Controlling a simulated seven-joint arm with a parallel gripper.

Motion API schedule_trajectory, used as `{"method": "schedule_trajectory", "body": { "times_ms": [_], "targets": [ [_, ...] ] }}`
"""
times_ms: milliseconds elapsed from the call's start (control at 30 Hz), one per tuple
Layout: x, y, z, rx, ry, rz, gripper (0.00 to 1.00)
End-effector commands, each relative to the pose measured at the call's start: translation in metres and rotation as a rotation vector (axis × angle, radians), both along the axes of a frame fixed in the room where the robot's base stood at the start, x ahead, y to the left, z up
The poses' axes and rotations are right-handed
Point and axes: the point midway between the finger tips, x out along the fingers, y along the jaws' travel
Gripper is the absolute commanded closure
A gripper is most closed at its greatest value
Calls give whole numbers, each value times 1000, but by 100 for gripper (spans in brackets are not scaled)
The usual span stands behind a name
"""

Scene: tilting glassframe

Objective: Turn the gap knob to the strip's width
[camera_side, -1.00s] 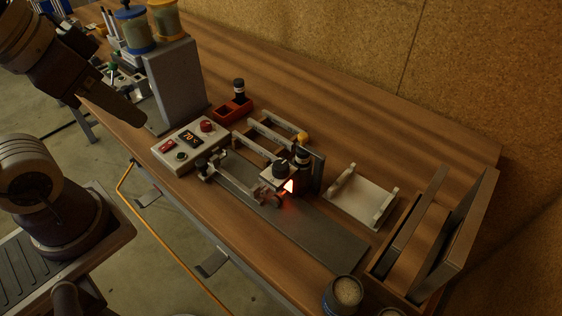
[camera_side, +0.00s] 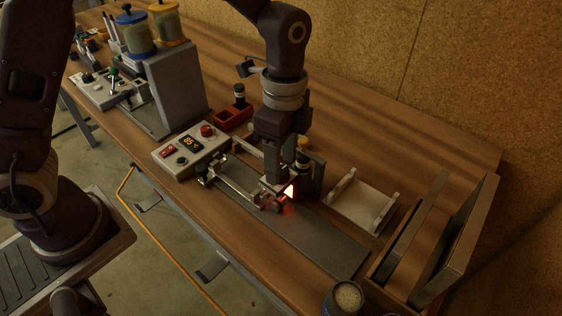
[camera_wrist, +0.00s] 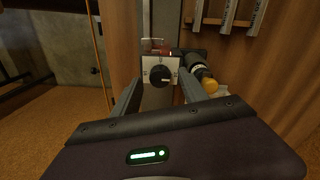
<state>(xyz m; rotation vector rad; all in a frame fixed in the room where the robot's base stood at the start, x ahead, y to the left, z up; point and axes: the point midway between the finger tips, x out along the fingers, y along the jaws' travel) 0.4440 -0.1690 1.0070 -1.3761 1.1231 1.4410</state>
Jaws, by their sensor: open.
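The gap knob (camera_wrist: 160,76) is a round black knob on a pale square plate with marks around its dial, seen in the wrist view. A light pointer mark shows on its right side. My gripper (camera_wrist: 160,91) is open, with one finger on each side of the plate and knob; I cannot tell whether the fingers touch it. In the side view my gripper (camera_side: 273,178) points down over the fixture beside a glowing red-orange triangle (camera_side: 290,190), and hides the knob. I cannot identify the strip with certainty.
A grey metal plate (camera_side: 318,240) runs along the bench below the fixture. A control box (camera_side: 180,155) with a lit display stands left. A pale cradle (camera_side: 362,202) and wooden frame rack (camera_side: 440,250) stand right. Pale marked bars (camera_wrist: 228,14) show in the wrist view.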

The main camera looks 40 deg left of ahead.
Motion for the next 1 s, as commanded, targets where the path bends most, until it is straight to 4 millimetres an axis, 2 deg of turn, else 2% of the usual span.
{"method": "schedule_trajectory", "body": {
  "times_ms": [100,333,367,600,1000],
  "targets": [
    [-1,0,-10,0,1,1,49],
    [-1,0,-11,-1,-1,2,49],
    [-1,0,-11,-1,-1,2,53],
    [-1,0,-11,-1,-1,2,100],
    [-1,0,-11,-1,-1,66,100]
  ]
}}
